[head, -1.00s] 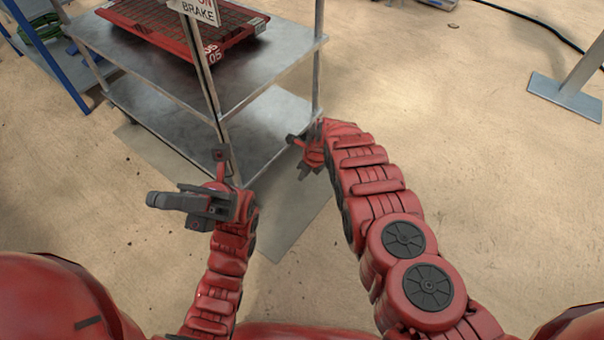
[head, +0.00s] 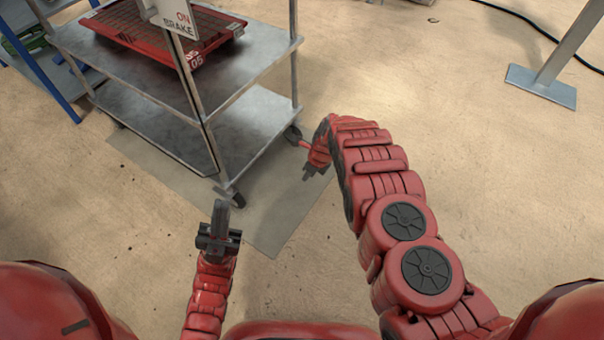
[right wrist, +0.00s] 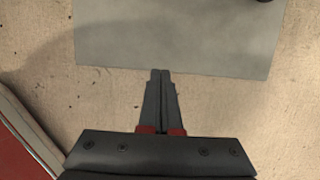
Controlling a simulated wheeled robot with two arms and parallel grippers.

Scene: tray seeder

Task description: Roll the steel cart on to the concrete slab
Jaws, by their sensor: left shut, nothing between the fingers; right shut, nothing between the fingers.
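The steel cart (head: 165,85), with two grey shelves and corner posts, stands at upper left. A sign (head: 178,17) on its near post has "ON" and "BRAKE" legible. The grey concrete slab (head: 270,225) shows beneath and in front of it. The near caster (head: 233,197) appears over the slab; the farther casters' footing is partly hidden. My left gripper (head: 220,217) is shut and empty, pointing toward the cart just short of the near caster. My right gripper (head: 308,174) is shut and empty near the right caster (head: 292,133); its closed fingers (right wrist: 160,85) show beside the slab (right wrist: 180,40).
A red gridded tray (head: 160,30) lies on the cart's top shelf. A blue-legged rack (head: 40,72) stands at far left. A grey post with a flat foot (head: 541,86) and a dark cable (head: 530,25) are at upper right. Floor between cart and post is clear.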

